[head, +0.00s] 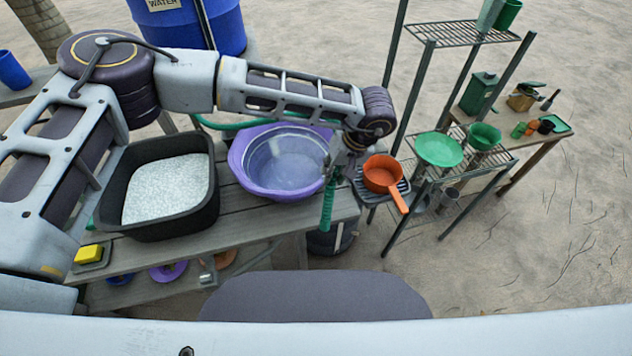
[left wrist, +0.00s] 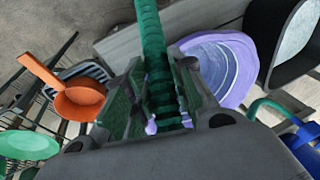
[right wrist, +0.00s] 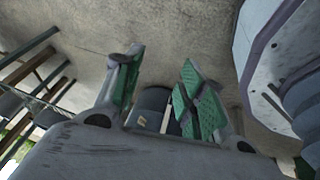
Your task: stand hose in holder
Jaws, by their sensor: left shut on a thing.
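A green ribbed hose (head: 327,207) hangs roughly upright from my left gripper (head: 340,165), beside the right end of the bench. In the left wrist view my left gripper (left wrist: 160,100) is shut on the hose (left wrist: 153,40), which passes between its fingers. A green hose length also runs behind the purple basin near the barrel; whether it is the same hose is hidden. I cannot clearly pick out the holder. My right gripper (right wrist: 158,85) is open and empty in the right wrist view; it is not in the head view.
The bench carries a purple basin (head: 237,163) and a black tub (head: 203,220) of pale grains. An orange pan (head: 381,175) sits right of my left gripper. Metal shelves (head: 470,35) with green bowls stand farther right. A blue barrel (head: 230,25) stands behind.

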